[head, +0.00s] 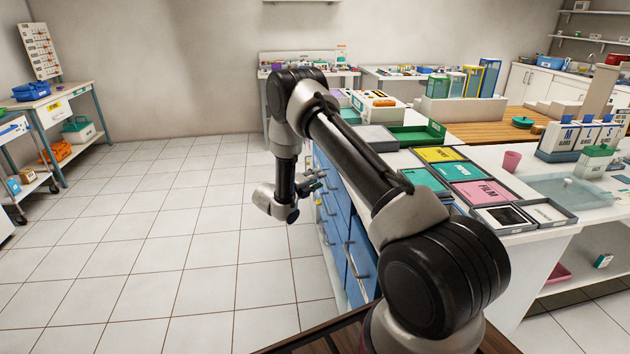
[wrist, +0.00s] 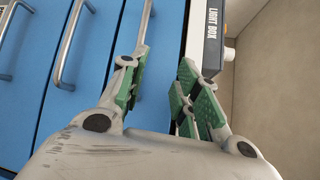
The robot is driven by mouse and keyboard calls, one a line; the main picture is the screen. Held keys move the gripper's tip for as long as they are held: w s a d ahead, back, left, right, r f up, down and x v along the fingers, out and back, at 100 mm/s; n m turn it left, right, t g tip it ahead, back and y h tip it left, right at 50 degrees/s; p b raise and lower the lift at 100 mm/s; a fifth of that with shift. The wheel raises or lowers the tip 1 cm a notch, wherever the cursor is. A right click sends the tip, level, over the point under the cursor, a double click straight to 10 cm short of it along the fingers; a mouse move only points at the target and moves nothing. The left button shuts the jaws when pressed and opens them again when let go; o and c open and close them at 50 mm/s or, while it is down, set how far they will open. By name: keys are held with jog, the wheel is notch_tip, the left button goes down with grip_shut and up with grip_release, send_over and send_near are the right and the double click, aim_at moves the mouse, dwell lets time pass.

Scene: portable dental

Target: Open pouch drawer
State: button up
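The blue drawer fronts (head: 352,228) with metal bar handles run along the left side of the counter. In the wrist view, the blue fronts (wrist: 98,60) fill the left and middle, rotated on their side. No readable label marks the pouch drawer. My gripper (head: 314,182) is beside these fronts in the head view, partly hidden by my arm. In the wrist view my gripper (wrist: 160,92) is open, its green-padded fingers apart with nothing visibly held. One bar handle (wrist: 146,28) passes close by the left finger; whether they touch I cannot tell.
A light box (wrist: 208,38) edge borders the blue fronts in the wrist view. The counter carries labelled trays, including a pink film tray (head: 482,193) and a green tray (head: 418,134). The tiled floor (head: 180,230) left of the drawers is clear. A side table (head: 52,106) stands far left.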

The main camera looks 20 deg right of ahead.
jog(key=w+d+f+n+t, duration=0.1)
jog(key=w+d+f, duration=0.3)
jog(key=d, duration=0.1)
jog(key=shift+w+d+n, duration=0.15)
jog(key=shift+w+n, duration=0.15)
jog(key=shift+n, duration=0.1)
jog(key=shift+f, duration=0.1)
grip_shut()
